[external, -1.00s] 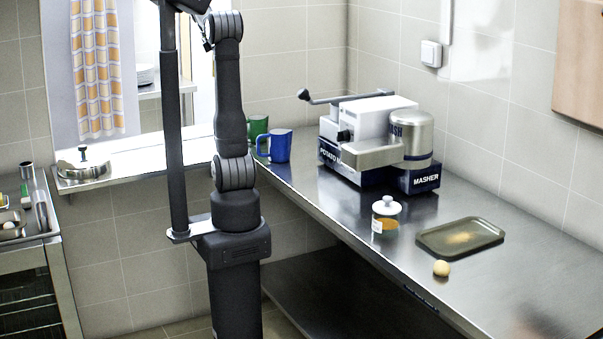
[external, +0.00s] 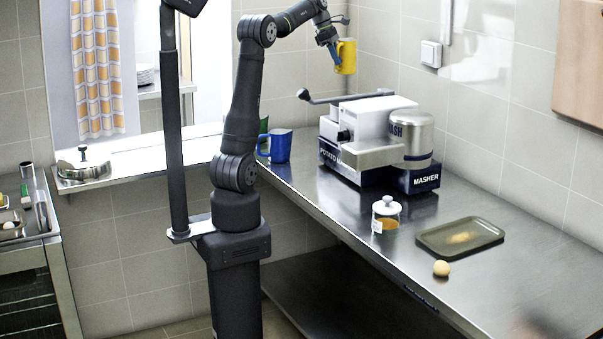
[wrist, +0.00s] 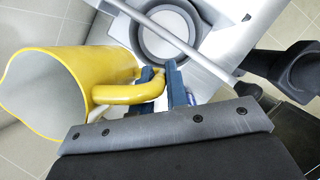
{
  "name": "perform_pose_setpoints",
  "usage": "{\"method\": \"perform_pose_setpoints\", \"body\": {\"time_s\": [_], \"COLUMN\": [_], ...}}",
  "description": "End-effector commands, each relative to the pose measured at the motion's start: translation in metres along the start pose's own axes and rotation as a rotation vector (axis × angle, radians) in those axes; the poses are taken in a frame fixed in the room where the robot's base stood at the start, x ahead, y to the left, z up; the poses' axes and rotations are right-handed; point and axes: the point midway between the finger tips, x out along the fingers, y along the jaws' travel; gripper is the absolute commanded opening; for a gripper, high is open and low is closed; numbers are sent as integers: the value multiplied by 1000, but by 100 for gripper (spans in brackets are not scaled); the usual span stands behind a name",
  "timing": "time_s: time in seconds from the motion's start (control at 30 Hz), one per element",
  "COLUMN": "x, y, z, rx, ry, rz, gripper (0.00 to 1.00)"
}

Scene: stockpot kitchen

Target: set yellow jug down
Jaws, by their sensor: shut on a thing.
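The yellow jug (external: 346,56) is held up in the air by my gripper (external: 335,57), above the back of the steel counter and higher than the masher's lever. In the wrist view the jug (wrist: 62,92) is at the left with its white inside showing. The jaws of my gripper (wrist: 166,88) are shut on the jug's curved handle. The jug touches no surface that I can see.
The potato masher machine (external: 375,135) with its dark lever (external: 345,98) stands below. A blue jug (external: 280,147) and a partly hidden green one (external: 263,126) stand left of it. A lidded jar (external: 386,215), tray (external: 460,238) and potato (external: 441,268) are on the counter (external: 335,205).

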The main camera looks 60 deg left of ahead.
Motion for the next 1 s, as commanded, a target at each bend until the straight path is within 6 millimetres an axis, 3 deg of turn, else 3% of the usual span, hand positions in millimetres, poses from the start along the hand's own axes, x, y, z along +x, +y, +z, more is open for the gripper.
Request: {"method": "perform_pose_setpoints", "body": {"time_s": [0.03,0.1,0.27,0.47,0.77,1.0], "x": [10,21,48,80,125,155], "y": [-4,-11,-34,-77,-170,-266], "z": [24,53,119,199,306,377], "rx": [38,81,183,309,497,648], "ry": [-1,-2,-4,-7,-12,-17], "rz": [-15,-33,-73,-125,-204,-266], "gripper": [0,0,0,0,0,0]}}
